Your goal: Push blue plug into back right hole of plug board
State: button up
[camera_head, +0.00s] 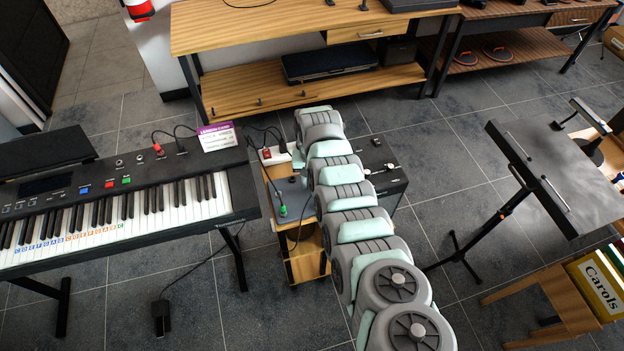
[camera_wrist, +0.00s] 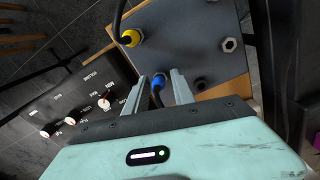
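The blue plug (camera_wrist: 158,82) shows in the wrist view between the two fingertips of my gripper (camera_wrist: 159,78), with its black cable trailing back between the fingers. The fingers stand close on either side of it; whether they press on it is unclear. Past the fingers is the grey plug board (camera_wrist: 195,62), with a yellow plug (camera_wrist: 130,38) on a black cable and several sockets, including a hex-nut one (camera_wrist: 229,44) and a dark one (camera_wrist: 200,83). Whether the blue plug's tip touches the board is hidden. In the head view my arm covers the gripper and blue plug.
A black control box with knobs (camera_wrist: 103,102) lies left of the fingers in the wrist view. In the head view a green plug (camera_head: 282,210) is on the low unit, a red switch strip (camera_head: 274,156) is behind it, and the keyboard (camera_head: 120,210) stands left.

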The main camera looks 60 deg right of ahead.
jog(key=shift+o, duration=0.8)
jog(key=shift+r, duration=0.15)
jog(key=shift+w+r, duration=0.1)
jog(key=shift+r, duration=0.15)
notch_tip(320, 180, up, 10)
jog(key=shift+f+p, duration=0.25)
jog(key=shift+p, duration=0.1)
jog(key=shift+r, duration=0.35)
